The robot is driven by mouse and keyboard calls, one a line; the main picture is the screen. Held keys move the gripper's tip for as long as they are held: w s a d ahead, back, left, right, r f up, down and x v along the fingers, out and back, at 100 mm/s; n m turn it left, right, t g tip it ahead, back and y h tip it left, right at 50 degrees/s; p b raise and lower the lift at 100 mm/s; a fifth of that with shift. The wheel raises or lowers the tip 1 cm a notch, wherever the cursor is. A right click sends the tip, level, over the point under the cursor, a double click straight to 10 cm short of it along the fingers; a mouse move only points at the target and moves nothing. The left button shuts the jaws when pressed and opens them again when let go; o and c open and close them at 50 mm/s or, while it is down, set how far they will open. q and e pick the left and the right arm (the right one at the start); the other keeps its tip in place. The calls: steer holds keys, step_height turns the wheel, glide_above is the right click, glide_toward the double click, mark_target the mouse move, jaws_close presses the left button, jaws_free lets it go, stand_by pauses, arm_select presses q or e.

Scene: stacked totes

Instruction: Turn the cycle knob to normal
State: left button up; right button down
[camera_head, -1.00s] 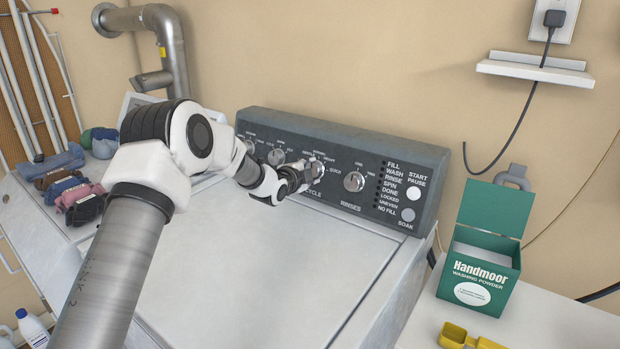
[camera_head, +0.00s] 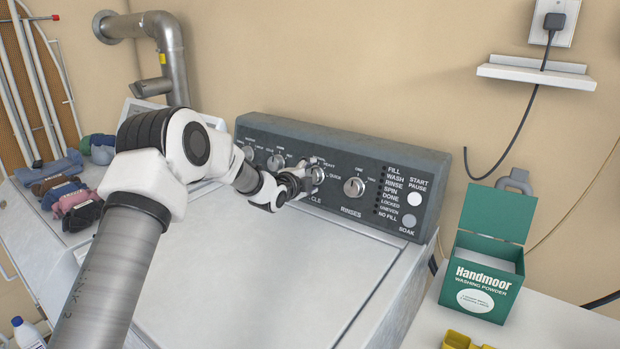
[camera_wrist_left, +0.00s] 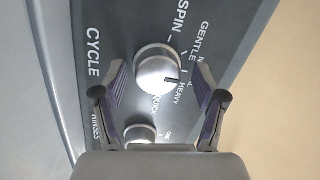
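The cycle knob (camera_head: 317,175) is a round silver knob on the washer's dark control panel. In the left wrist view, the cycle knob (camera_wrist_left: 157,76) has a dark pointer mark facing right, near the HEAVY label. Labels for SPIN, GENTLE and QUICK show around it; another label is partly hidden by a finger. My left gripper (camera_head: 300,183) is at the panel, in front of the knob. In the left wrist view, my left gripper (camera_wrist_left: 165,82) is open, one finger on either side of the knob with gaps showing. My right gripper is not in view.
The rinses knob (camera_head: 354,187) sits right of the cycle knob, and other knobs (camera_head: 275,161) sit to its left. Start and soak buttons (camera_head: 414,199) are at the panel's right. A green washing powder box (camera_head: 484,284) stands at right. The washer lid (camera_head: 255,265) is clear.

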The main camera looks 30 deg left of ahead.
arm_select(q)
steer(key=shift+f, duration=0.1)
steer(key=v, duration=1.2)
